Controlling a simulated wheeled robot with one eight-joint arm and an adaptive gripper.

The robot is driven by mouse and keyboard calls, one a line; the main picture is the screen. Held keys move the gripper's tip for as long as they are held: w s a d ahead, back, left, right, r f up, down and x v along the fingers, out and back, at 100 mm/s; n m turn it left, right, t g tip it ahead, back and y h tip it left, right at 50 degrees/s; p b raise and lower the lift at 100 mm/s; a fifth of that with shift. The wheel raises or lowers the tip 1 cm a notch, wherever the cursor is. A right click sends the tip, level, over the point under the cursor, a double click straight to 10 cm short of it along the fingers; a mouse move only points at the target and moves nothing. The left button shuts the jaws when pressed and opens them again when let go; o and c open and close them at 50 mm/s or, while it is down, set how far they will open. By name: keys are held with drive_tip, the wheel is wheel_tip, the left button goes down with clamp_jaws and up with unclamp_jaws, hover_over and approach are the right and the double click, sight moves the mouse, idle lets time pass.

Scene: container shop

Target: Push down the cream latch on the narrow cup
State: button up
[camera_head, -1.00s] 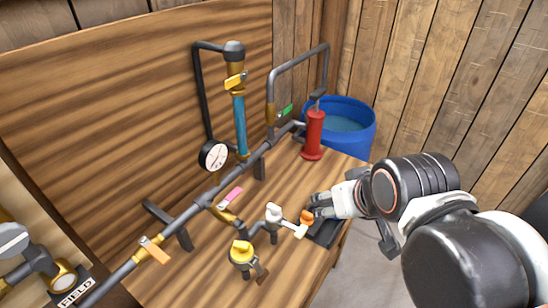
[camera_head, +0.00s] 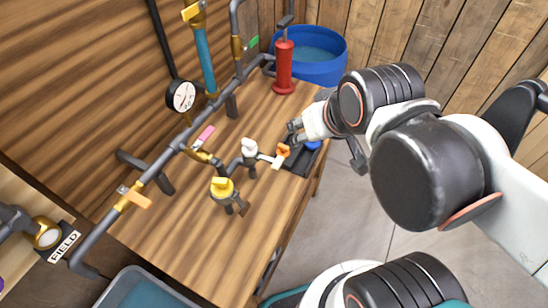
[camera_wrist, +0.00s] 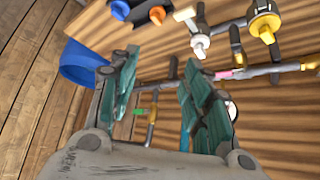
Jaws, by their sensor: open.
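A small white-topped fitting (camera_head: 249,147) stands on the pipework at the bench's front, with a cream tab (camera_head: 266,157) reaching right from it. It is the likeliest narrow cup with its cream latch, but I cannot be sure. In the wrist view the white fitting (camera_wrist: 199,44) and cream tab (camera_wrist: 185,14) are at the top, beyond the fingers. My gripper (camera_head: 294,131) is just above and right of the tab, apart from it. In the wrist view my gripper (camera_wrist: 160,72) has its teal fingers spread with nothing between them.
An orange knob (camera_head: 283,150) and a blue one (camera_head: 313,145) sit by a black tray (camera_head: 299,166). A yellow-topped cup (camera_head: 222,189) stands left. A red cylinder (camera_head: 283,70) and blue barrel (camera_head: 325,66) are behind. The wooden bench (camera_head: 215,247) is bare in front.

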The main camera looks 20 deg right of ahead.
drive_tip(key=shift+w+a+r, duration=0.1)
drive_tip(key=shift+w+r, duration=0.15)
clamp_jaws()
drive_tip(key=w+a+f+m+g+p, duration=0.1)
drive_tip(key=w+a+m+g+p, duration=0.1)
drive_tip(key=w+m+g+p, duration=0.1)
drive_tip(key=w+a+f+m+g+h+p, duration=0.1)
drive_tip(key=w+a+f+m+g+p, duration=0.1)
drive_tip(key=w+m+g, duration=0.3)
drive_tip(key=shift+w+a+m+p, duration=0.25)
drive_tip(key=shift+w+m+p, duration=0.25)
drive_tip(key=shift+w, duration=0.55)
drive_tip(key=shift+f, duration=0.1)
